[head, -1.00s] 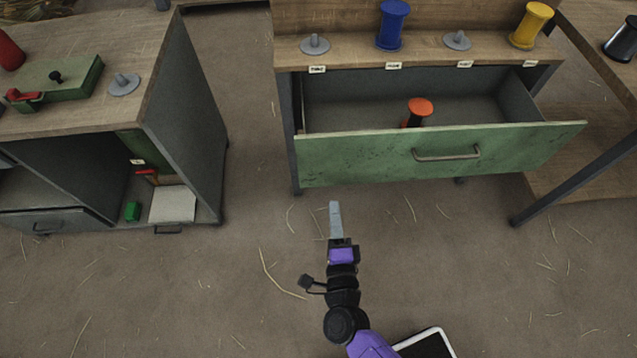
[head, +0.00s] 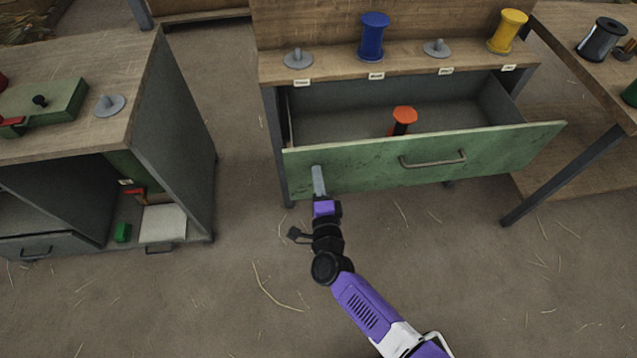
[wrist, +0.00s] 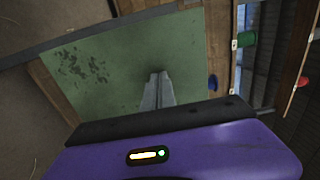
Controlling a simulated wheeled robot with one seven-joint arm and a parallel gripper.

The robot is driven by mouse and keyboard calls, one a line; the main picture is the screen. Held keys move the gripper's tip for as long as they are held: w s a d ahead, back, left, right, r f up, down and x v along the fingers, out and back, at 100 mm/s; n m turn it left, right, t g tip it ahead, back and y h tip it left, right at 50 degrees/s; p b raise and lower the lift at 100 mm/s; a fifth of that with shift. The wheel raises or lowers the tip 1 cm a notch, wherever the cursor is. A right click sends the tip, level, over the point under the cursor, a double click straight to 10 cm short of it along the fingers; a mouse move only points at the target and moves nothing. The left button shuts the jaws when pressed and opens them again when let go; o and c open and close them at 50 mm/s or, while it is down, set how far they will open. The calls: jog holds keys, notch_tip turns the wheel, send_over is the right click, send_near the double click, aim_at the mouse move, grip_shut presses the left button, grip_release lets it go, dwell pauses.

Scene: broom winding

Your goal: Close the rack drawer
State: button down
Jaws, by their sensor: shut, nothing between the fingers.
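The rack drawer (head: 420,158) is pulled open, with a green front and a metal handle (head: 433,160). A spool with an orange top (head: 404,116) stands inside it. My gripper (head: 317,170) is shut and empty. In the head view its fingertips overlap the left part of the drawer front, left of the handle. In the wrist view the closed fingers (wrist: 160,78) point at the green drawer front (wrist: 110,70). I cannot tell whether the tips touch it.
Blue (head: 373,37) and yellow (head: 507,31) spools stand on the rack top with grey pegs. A workbench (head: 180,130) with open shelves is at the left. Another table (head: 570,50) is at the right. The straw-strewn floor in front is clear.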

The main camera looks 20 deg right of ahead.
dwell(0.3)
jog(key=b+x, duration=1.2)
jog(key=x, duration=1.1)
jog(key=shift+w+d+r, duration=0.1)
jog(key=shift+w+r, duration=0.05)
